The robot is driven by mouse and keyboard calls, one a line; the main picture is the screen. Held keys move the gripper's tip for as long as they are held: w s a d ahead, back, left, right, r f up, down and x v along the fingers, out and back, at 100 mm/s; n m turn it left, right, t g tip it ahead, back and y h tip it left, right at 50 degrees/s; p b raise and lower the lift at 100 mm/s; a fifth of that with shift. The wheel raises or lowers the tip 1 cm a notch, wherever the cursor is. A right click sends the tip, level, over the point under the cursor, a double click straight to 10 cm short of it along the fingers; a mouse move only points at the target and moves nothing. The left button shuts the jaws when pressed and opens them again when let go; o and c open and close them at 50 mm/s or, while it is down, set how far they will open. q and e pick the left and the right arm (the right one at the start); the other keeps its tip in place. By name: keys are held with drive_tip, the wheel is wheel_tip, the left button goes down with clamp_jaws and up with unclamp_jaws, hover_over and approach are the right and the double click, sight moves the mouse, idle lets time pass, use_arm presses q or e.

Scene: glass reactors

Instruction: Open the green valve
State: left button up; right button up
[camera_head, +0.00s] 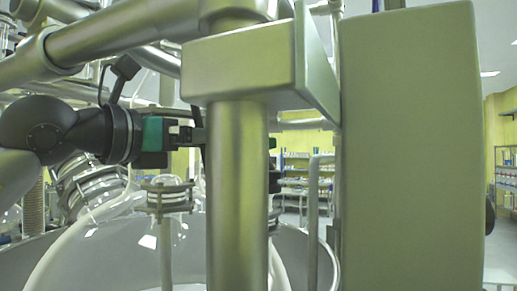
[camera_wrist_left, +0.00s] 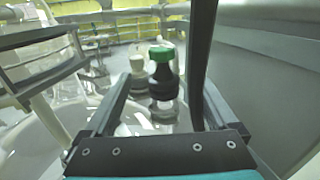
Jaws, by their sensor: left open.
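The green valve (camera_wrist_left: 162,54) shows in the left wrist view as a green cap on a black body, upright above the glassware. My left gripper (camera_wrist_left: 160,88) is open, with one finger on each side of the valve in the picture. I cannot tell whether the valve is between the fingertips or beyond them. In the head view my left gripper (camera_head: 190,132) reaches in from the left, and its tips are hidden behind a thick metal post. My right gripper is in neither view.
The metal post (camera_head: 237,190) and a large grey-green box (camera_head: 410,140) block much of the head view. A big glass vessel (camera_head: 125,245) lies below my left arm. A white-capped fitting (camera_wrist_left: 138,64) stands just left of the green valve. Shelves (camera_head: 305,180) are far behind.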

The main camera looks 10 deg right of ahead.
sight(274, 143)
use_arm(q)
drive_tip(key=p+x, duration=0.2)
drive_tip(key=x, duration=0.5)
drive_tip(key=p+x, duration=0.3)
drive_tip(key=x, duration=0.4)
drive_tip(key=shift+d+r, duration=0.1)
drive_tip(key=shift+d, duration=0.3)
drive_tip(key=shift+w+d, duration=0.25)
drive_tip(key=shift+d, duration=0.15)
drive_tip(key=c, duration=1.4)
